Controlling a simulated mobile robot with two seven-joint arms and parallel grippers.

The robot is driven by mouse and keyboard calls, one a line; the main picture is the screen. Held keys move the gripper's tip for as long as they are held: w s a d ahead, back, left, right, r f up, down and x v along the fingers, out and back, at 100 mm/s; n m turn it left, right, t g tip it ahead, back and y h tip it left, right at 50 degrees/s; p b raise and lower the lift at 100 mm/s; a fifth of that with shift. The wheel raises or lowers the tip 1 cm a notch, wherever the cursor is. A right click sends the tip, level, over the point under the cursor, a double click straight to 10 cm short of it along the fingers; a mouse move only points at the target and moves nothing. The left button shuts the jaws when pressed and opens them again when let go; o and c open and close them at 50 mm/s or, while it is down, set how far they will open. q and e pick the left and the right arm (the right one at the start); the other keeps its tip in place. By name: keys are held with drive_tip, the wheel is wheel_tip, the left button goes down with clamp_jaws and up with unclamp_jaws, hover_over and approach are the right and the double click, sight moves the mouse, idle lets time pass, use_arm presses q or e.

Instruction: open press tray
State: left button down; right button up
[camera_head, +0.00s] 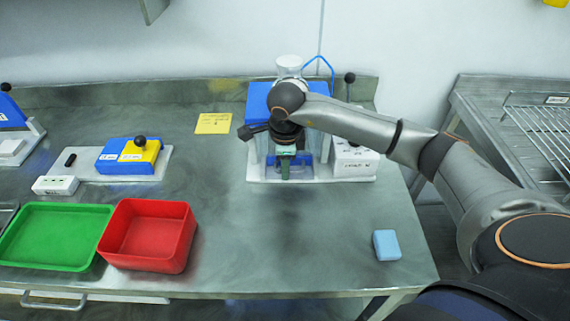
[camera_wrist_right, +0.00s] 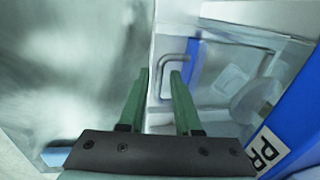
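The press (camera_head: 261,100), a blue and white unit with a clear cup on top, stands at the back of the bench, partly hidden by my right arm. In the right wrist view a bent grey handle (camera_wrist_right: 176,59) shows on the pale press tray (camera_wrist_right: 205,88), beside a blue part. My right gripper (camera_head: 285,174) points down at the front of the press. Its green fingers (camera_wrist_right: 160,75) are apart, with the handle showing between and just beyond their tips. I cannot tell whether they touch it. My left gripper is not in view.
A white box with a black knob (camera_head: 353,160) stands right of the press. A light blue block (camera_head: 386,245) lies at front right. A red bin (camera_head: 150,236), a green tray (camera_head: 52,237) and a blue-yellow unit (camera_head: 130,156) are left. The middle bench front is clear.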

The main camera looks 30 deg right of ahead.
clamp_jaws()
idle(1.1)
